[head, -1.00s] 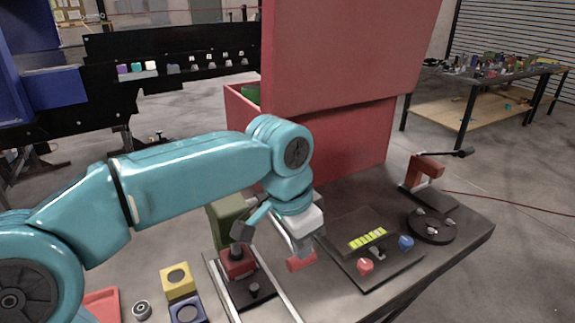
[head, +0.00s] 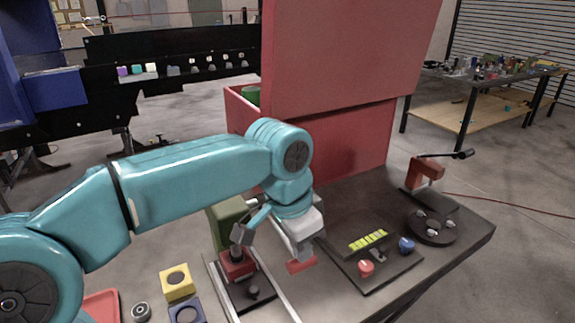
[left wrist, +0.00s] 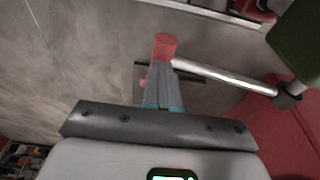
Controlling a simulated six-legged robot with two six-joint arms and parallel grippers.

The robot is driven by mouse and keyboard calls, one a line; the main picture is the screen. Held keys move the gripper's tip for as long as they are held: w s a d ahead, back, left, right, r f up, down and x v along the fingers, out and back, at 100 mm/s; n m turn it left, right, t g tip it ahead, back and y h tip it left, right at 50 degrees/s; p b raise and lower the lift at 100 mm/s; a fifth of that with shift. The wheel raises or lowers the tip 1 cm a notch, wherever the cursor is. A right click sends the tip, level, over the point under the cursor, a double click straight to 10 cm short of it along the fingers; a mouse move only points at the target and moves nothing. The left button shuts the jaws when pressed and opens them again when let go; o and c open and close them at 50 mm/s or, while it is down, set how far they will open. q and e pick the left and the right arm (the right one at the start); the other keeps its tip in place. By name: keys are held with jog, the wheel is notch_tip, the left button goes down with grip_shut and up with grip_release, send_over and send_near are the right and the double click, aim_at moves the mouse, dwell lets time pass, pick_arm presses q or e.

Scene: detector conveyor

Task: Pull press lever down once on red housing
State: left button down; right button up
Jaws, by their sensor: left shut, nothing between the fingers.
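The green press (head: 226,222) stands on the table, with a red housing (head: 238,266) on the dark base under it. In the left wrist view, the press's silver lever rod (left wrist: 225,77) runs from the green body (left wrist: 300,38) to a red knob (left wrist: 165,46). The knob also shows low in the head view (head: 301,266). My left gripper (left wrist: 161,70) is shut and empty, its fingertips right at the knob, overlapping its lower end in the picture. I cannot tell whether they touch. My right gripper is not in view.
A dark panel with a yellow strip (head: 368,240), a red knob (head: 366,268) and a blue knob (head: 406,244) lies to the right. Beyond it are a round black turntable (head: 432,236) and a red lever device (head: 425,172). A tall red cabinet (head: 345,60) stands behind.

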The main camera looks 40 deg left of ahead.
pick_arm(q)
jog(key=shift+w+d+p+v, duration=0.1)
jog(key=shift+w+p+v, duration=0.15)
jog(key=shift+p+v, duration=0.85)
jog(key=shift+w+d+p+v, duration=0.1)
jog(key=shift+w+p+v, duration=0.1)
jog(key=shift+p+v, duration=0.9)
jog(key=w+a+r+p, duration=0.1)
jog(key=a+r+p, duration=0.1)
jog(key=r+p, duration=0.4)
jog(key=a+r+p, duration=0.3)
jog(key=r+p, duration=0.3)
jog(key=r, duration=0.4)
jog(key=shift+w+a+r, duration=0.3)
jog(key=shift+w+a, duration=0.05)
jog(key=shift+s, duration=0.1)
